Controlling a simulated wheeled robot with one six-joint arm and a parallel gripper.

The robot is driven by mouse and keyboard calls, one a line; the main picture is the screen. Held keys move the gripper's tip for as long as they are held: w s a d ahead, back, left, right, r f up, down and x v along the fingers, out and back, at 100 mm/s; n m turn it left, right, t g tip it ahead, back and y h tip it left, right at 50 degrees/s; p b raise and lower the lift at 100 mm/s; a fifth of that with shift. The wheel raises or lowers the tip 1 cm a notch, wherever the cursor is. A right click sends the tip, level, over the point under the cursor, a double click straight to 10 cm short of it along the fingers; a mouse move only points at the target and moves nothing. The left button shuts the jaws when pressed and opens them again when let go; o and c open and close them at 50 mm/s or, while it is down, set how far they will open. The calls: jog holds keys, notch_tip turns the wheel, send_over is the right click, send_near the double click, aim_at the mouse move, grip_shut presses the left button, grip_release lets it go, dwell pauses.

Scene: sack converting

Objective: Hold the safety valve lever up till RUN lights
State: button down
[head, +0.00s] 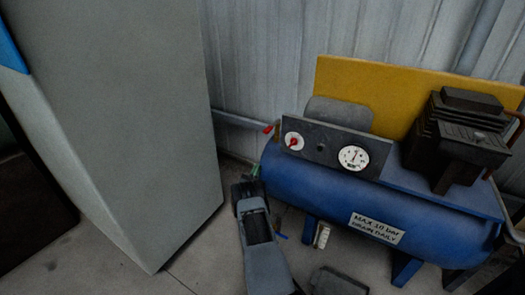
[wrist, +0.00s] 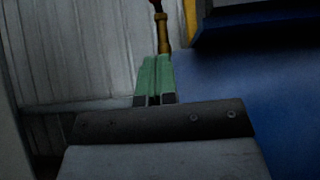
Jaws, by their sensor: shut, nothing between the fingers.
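A small red lever (head: 268,129) shows at the left end of the blue compressor tank (head: 330,184), just left of the gauge panel (head: 320,149). In the wrist view a brass valve stem (wrist: 163,32) with a dark top rises just beyond my fingertips. My gripper (head: 256,169) is below the lever at the tank's left end. Its green fingers (wrist: 155,72) are together and empty, pointing up toward the brass stem. Whether they touch the stem I cannot tell. A small dark round spot (head: 320,147) sits between the two gauges; no lit RUN lamp is visible.
A large grey cabinet (head: 120,120) stands close on the left of my arm. A corrugated wall (head: 270,55) is behind.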

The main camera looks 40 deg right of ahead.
aim_at(268, 133)
jog(key=shift+s+a+r+b+x, duration=0.1)
jog(key=shift+a+r+b+x, duration=0.25)
jog(key=shift+x, duration=1.75)
jog(key=shift+s+a+r+b+x, duration=0.1)
jog(key=shift+a+r+b+x, duration=0.3)
jog(key=shift+x, duration=1.7)
jog(key=shift+s+a+r+b+x, duration=0.1)
jog(key=shift+a+r+b+x, duration=0.25)
jog(key=shift+x, duration=1.75)
jog(key=shift+d+f, duration=0.1)
